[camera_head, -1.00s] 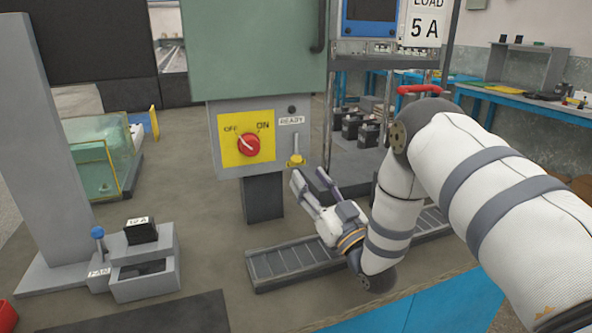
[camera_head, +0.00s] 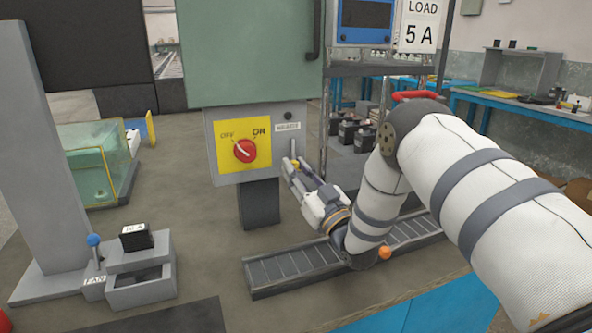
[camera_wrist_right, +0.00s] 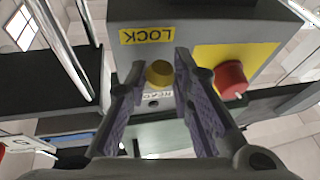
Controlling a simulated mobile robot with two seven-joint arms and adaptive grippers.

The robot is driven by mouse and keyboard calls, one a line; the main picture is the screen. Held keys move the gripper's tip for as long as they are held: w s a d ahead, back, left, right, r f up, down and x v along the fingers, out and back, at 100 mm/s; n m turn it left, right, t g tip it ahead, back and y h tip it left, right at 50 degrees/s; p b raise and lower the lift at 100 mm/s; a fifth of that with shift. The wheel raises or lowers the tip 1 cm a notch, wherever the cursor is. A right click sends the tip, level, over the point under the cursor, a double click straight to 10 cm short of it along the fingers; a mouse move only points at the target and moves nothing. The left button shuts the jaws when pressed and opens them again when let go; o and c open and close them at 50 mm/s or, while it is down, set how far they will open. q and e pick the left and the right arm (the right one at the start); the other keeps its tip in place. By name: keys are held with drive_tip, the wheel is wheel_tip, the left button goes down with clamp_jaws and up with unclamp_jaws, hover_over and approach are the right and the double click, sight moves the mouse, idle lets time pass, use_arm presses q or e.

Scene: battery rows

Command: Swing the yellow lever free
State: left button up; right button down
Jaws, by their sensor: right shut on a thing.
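The yellow lever (camera_head: 294,163) is at the lower right of the grey switch box (camera_head: 215,150), partly hidden by my fingers in the head view. In the right wrist view its round yellow end (camera_wrist_right: 159,74) shows between my two finger pads. My right gripper (camera_head: 291,166) is shut on it, coming from below right; its fingers also show in the wrist view (camera_wrist_right: 163,85). A yellow LOCK label (camera_wrist_right: 147,36) is on the box by the lever. My left gripper is not in view.
A red knob (camera_head: 244,151) on a yellow OFF/ON plate sits left of the lever. A READY label (camera_head: 288,127) is above it. A ribbed grey rail (camera_head: 290,266) lies below my right arm. A FAN unit (camera_head: 140,287) and a glass tank (camera_head: 90,175) stand at left.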

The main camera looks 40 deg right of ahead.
drive_tip(key=shift+s+d+n+y, duration=0.1)
drive_tip(key=shift+d+n+y, duration=0.2)
drive_tip(key=shift+n, duration=0.3)
drive_tip(key=shift+d+n+y, duration=0.15)
drive_tip(key=shift+n+y, duration=0.15)
drive_tip(key=shift+n, duration=0.3)
drive_tip(key=c, duration=1.4)
unclamp_jaws()
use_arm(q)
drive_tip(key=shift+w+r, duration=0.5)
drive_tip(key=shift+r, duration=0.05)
use_arm(e)
drive_tip(key=v, duration=1.2)
drive_tip(key=shift+r, duration=0.25)
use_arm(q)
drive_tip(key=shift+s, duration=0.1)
use_arm(e)
drive_tip(key=shift+s+f+g, duration=0.1)
drive_tip(key=shift+s+g, duration=0.1)
drive_tip(key=shift+g, duration=0.1)
